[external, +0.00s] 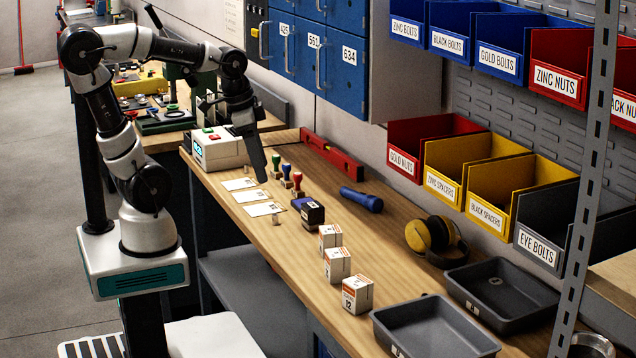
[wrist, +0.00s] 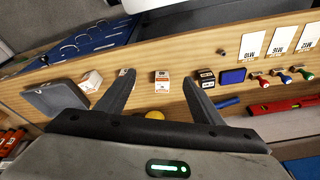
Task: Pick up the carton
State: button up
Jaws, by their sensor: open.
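Three small white cartons with orange markings stand apart in a row on the wooden bench: a far carton (external: 330,237), a middle carton (external: 337,264) and a near carton (external: 357,295). My gripper (external: 262,178) is above the bench by the cards and stamps, beyond the cartons and apart from them. In the wrist view my gripper (wrist: 158,76) is open and empty. One carton (wrist: 162,83) shows between its fingers in the picture. Another carton (wrist: 127,73) is partly hidden by the left finger, and a third carton (wrist: 91,81) is left of it.
Several handled stamps (external: 297,180), a dark stamp with a blue pad (external: 309,210) and a blue flashlight (external: 361,199) lie near the cartons. Yellow earmuffs (external: 434,236) and grey trays (external: 435,328) are to the right. Bolt bins (external: 500,200) line the wall. A metal post (external: 590,170) stands in front.

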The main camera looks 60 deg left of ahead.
jog(key=w+d+f+m+g+h+b, duration=0.2)
jog(key=w+d+f+m+g+b, duration=0.15)
jog(key=f, duration=0.35)
jog(key=m+g+h+b, duration=0.2)
jog(key=m+h+b, duration=0.3)
jog(key=m+h, duration=0.65)
send_over(338, 252)
jog(key=a, duration=0.5)
notch_tip(338, 252, down, 5)
jog(key=shift+m+y, duration=0.35)
jog(key=shift+m, duration=0.05)
jog(key=f, duration=0.4)
jog(key=f+b, duration=0.1)
jog(key=f, duration=0.1)
jog(key=shift+w+d+f, duration=0.2)
jog(key=shift+w+d, duration=0.1)
jog(key=shift+w, duration=0.05)
jog(key=x, duration=0.5)
jog(key=shift+c, duration=0.2)
